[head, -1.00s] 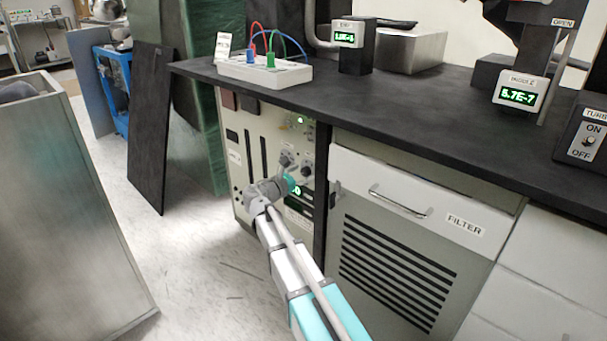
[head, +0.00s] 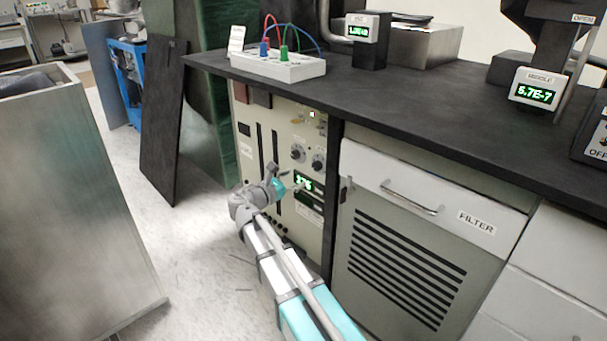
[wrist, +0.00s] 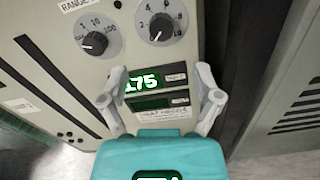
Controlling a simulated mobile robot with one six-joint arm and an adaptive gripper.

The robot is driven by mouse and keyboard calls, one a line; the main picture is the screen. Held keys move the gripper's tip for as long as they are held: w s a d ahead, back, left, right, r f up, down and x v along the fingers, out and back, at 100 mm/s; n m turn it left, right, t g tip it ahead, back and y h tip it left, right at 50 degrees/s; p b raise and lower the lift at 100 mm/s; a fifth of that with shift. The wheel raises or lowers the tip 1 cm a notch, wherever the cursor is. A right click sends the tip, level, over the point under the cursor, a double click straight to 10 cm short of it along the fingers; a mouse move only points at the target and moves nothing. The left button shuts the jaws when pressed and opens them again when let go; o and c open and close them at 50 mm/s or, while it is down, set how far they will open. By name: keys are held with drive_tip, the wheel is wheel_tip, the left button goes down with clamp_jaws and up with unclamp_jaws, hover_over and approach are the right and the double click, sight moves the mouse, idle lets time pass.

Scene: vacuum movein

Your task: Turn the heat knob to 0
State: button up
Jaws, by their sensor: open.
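Two dark round knobs sit on the beige control panel (head: 262,118). In the wrist view the left knob (wrist: 93,42) has a RANGE label and marks 1, 10 and 100. The right knob (wrist: 161,24) has a numbered dial, and its name label is not readable. They also show in the head view as a left knob (head: 298,153) and a right knob (head: 318,163). My gripper (wrist: 160,72) is open and empty, its fingers spread below the right knob, apart from both knobs. In the head view my gripper (head: 287,182) is in front of the panel, below the knobs.
A green display (wrist: 143,82) reading about 175 lies between my fingers. The filter cabinet (head: 405,255) is to the right, under the black counter (head: 440,125). A dark board (head: 165,130) leans at the left. Floor is clear left of the panel.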

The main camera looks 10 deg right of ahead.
drive_tip(key=shift+v, duration=1.75)
drive_tip(key=shift+s, duration=0.1)
